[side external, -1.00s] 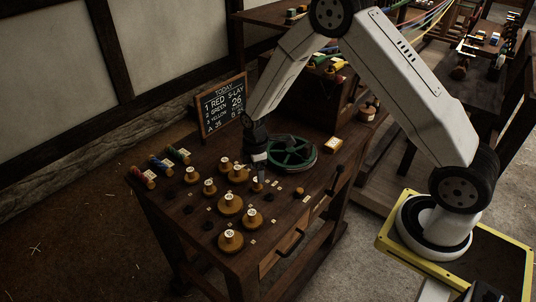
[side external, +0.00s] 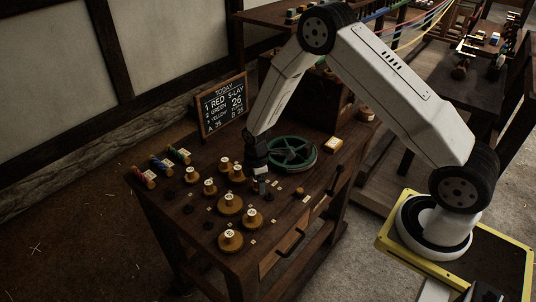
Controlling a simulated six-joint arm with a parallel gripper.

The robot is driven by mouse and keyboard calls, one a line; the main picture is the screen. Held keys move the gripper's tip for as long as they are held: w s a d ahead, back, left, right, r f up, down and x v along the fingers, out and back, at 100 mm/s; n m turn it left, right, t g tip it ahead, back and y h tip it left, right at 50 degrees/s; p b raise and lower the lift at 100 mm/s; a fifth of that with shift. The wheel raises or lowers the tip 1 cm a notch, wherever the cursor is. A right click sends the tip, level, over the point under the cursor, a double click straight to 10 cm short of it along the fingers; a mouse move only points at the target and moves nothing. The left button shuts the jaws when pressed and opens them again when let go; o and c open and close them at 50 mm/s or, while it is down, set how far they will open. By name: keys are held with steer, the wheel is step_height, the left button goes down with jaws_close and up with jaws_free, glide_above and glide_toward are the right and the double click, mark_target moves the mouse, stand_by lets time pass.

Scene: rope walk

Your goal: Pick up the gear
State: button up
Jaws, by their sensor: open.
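Several brass-coloured gears with pale numbered knobs stand on the dark wooden bench; one larger gear (side external: 230,204) is near its middle, with others at the front (side external: 230,241) and right (side external: 252,217). I cannot tell which one is the task's gear. My gripper (side external: 258,184) points down, low over the bench among the small parts, just right of the back gears (side external: 237,173) and left of the green spoked wheel. Its jaws are open. What is between or under the fingertips is too small and dark to make out.
The green wheel (side external: 292,152) lies close to my gripper's right. Coloured spools (side external: 160,166) lie along the bench's left edge. A chalkboard (side external: 222,104) stands behind. Dark round pegs and small pale tags dot the bench.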

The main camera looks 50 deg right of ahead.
jaws_close()
steer(key=shift+r, duration=0.15)
steer(key=shift+r, duration=0.75)
steer(key=s+r, duration=1.1)
steer(key=s, duration=0.3)
steer(key=shift+a, duration=0.25)
steer(key=shift+r, duration=0.1)
